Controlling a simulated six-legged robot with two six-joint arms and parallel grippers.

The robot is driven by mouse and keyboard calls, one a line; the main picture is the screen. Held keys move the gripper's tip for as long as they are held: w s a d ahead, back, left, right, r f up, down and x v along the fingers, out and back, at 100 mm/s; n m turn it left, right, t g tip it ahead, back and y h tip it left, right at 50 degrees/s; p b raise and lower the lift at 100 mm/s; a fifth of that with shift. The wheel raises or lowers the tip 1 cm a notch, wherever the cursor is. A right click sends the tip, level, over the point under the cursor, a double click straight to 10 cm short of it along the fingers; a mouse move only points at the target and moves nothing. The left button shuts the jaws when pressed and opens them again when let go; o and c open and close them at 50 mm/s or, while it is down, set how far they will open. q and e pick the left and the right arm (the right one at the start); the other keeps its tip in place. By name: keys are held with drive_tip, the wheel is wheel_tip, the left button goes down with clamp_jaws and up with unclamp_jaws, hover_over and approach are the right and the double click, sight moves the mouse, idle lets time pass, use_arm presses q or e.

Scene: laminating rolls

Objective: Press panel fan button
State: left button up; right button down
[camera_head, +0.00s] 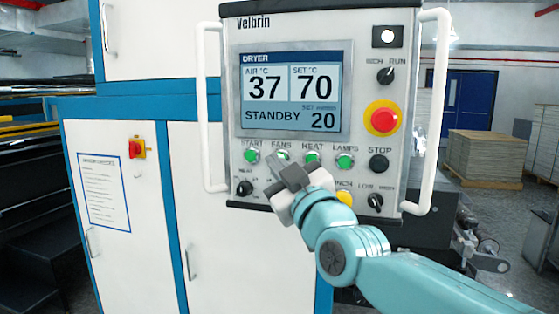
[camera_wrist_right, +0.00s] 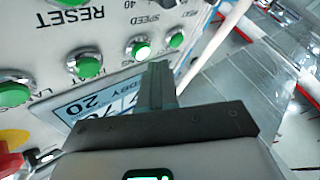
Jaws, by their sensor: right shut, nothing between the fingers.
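The control panel (camera_head: 228,100) has a row of round green buttons labelled START, FANS, HEAT and LAMPS. My left gripper is not in view.
The START button (camera_head: 251,155) and HEAT button (camera_head: 312,158) are close on either side. A red emergency button (camera_head: 384,119), STOP button (camera_head: 379,163) and white handles (camera_head: 432,110) are also on the panel. The display (camera_head: 292,92) reads STANDBY.

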drive_tip(key=s, duration=0.1)
drive_tip(key=s+a, duration=0.1)
drive_tip(key=s, duration=0.2)
drive_tip(key=shift+s+a, duration=0.25)
drive_tip(key=shift+s, duration=0.15)
idle(0.4)
